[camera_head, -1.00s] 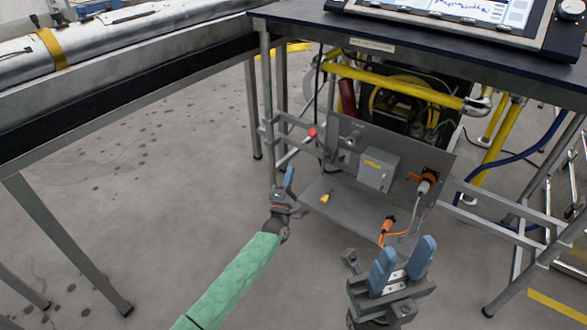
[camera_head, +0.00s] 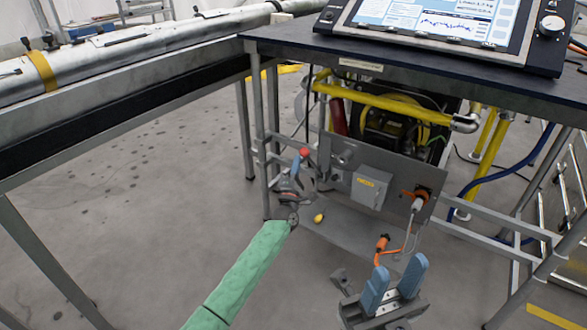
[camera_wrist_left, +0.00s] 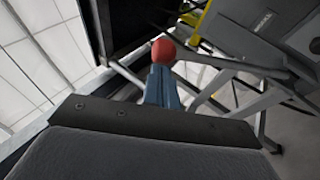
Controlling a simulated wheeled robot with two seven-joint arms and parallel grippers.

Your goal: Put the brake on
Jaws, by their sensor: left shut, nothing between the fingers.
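A red knob (camera_head: 305,152) shows on the frame under the dark table, left of the grey panel. I take it for the end of the brake lever; the lever itself is mostly hidden. My left gripper (camera_head: 298,168) is just below and beside the knob, its fingers together and empty. In the left wrist view the red knob (camera_wrist_left: 163,49) appears right at the tips of the blue fingers (camera_wrist_left: 162,80). I cannot tell whether they touch. My right gripper (camera_head: 394,280) is open and empty in front of the panel, low in the view.
The dark tabletop (camera_head: 400,62) with a monitor (camera_head: 430,25) overhangs the knob. The grey panel (camera_head: 375,170) carries a box and an orange plug (camera_head: 418,195). A yellow-tipped piece (camera_head: 319,218) lies near the left gripper. Table legs stand to the left.

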